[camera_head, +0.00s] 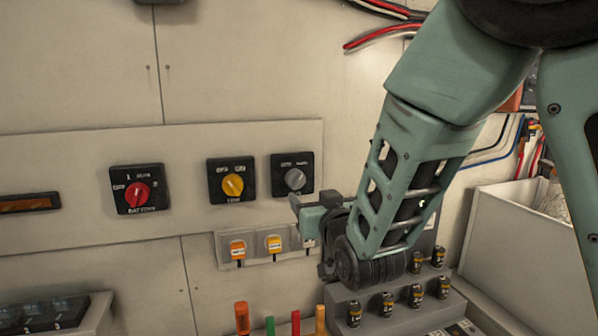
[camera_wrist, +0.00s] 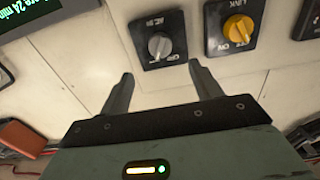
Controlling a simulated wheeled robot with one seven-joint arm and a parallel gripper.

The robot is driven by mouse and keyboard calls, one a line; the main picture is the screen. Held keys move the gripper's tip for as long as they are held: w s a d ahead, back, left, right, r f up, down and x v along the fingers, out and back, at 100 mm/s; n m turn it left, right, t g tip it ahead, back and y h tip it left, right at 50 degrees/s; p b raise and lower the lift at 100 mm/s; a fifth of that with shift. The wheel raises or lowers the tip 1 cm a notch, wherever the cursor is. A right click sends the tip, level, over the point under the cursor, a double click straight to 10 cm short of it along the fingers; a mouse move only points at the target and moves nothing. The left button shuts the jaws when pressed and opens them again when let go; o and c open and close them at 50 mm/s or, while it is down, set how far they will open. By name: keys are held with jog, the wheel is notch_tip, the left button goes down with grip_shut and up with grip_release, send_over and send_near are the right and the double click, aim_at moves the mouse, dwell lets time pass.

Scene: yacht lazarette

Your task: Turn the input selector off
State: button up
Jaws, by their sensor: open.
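The grey knob (camera_head: 295,179) sits on a black square plate on the wall panel, right of the yellow knob. In the wrist view the grey knob (camera_wrist: 159,46) shows upside down, with lettering that looks like "AC IN" and "OFF"; I take it as the input selector. I cannot tell its exact pointer direction. My gripper (camera_wrist: 164,84) is open and empty. Its fingertips are apart, just short of the plate's lower edge in the wrist view, with the knob beyond them. In the head view my gripper (camera_head: 307,205) is just below the grey knob's plate, partly hidden by my arm.
A yellow LINK knob (camera_head: 232,185) and a red BATTERY knob (camera_head: 138,194) are on the same panel. Below hang orange and yellow tags (camera_head: 238,249) on a strip. A grey rack (camera_head: 345,300) with several small batteries stands underneath. A pale bin (camera_head: 520,245) is at right.

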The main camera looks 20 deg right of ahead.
aim_at(298, 183)
jog(key=w+p, duration=0.3)
jog(key=w, duration=0.6)
jog(key=shift+w+r, duration=0.1)
jog(key=shift+w+p, duration=0.4)
jog(key=shift+w, duration=0.35)
jog(key=c, duration=1)
